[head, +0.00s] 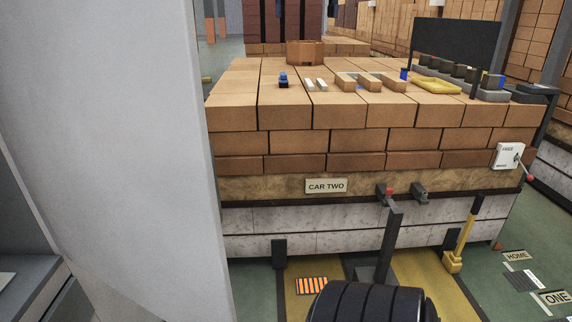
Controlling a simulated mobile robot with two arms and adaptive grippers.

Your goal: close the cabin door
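A large plain pale grey panel (120,110) fills the left of the head view, close to me, with its straight right edge running from top to bottom. It may be the cabin door, but no handle, hinge or latch shows, so I cannot tell. Neither of my grippers is in view.
A brick-stacked car (335,140) labelled CAR TWO (326,186) stands ahead, with small blocks and a yellow tray (436,86) on top. A white box with a red-tipped lever (509,157) is at its right end. A black ribbed cylinder (368,303) sits at the bottom. Green floor (490,270) shows at right.

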